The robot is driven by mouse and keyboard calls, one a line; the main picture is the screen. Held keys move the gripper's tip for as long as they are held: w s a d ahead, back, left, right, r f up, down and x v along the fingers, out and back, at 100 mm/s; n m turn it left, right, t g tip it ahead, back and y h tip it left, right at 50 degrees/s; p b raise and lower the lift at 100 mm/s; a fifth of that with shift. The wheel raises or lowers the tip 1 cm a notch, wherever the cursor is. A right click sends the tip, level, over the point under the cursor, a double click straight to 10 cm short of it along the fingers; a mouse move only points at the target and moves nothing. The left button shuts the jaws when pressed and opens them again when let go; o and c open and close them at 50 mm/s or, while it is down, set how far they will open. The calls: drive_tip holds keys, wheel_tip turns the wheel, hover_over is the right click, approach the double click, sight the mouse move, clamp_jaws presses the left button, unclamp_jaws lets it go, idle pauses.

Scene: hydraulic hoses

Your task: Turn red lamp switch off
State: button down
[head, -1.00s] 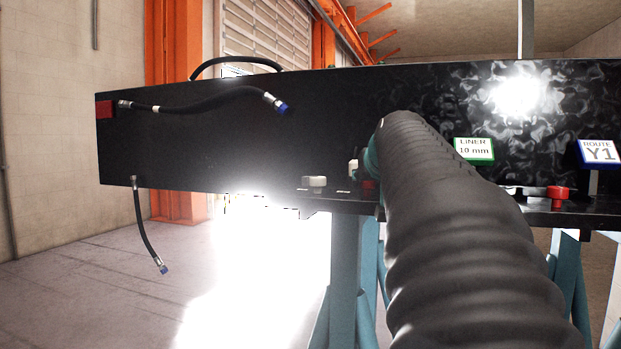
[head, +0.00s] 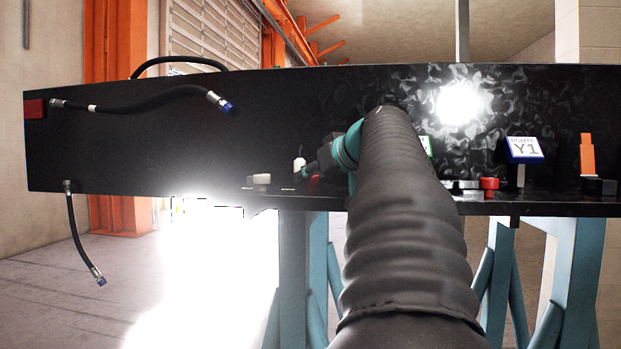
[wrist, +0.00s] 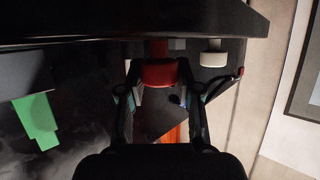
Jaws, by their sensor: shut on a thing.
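A red knob (wrist: 158,73) sits between the two fingertips of my gripper (wrist: 159,85) in the wrist view, with a finger on each side of it. My gripper (head: 316,168) is shut on this knob at the bench's front ledge in the head view. Only a bit of the red knob (head: 315,177) shows there below the fingers. No marking tells me whether it is on or off. A second red knob (head: 489,184) stands on the ledge farther right, apart from my gripper.
Dark hoses (head: 150,102) with blue ends hang at the left. A green-edged sign (wrist: 38,120) and a blue Y1 sign (head: 524,150) stand to the right.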

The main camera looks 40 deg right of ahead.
drive_tip(key=shift+f, duration=0.15)
drive_tip(key=c, duration=0.8)
unclamp_jaws()
drive_tip(key=shift+o, duration=0.2)
drive_tip(key=v, duration=1.2)
drive_tip(key=shift+w, duration=0.1)
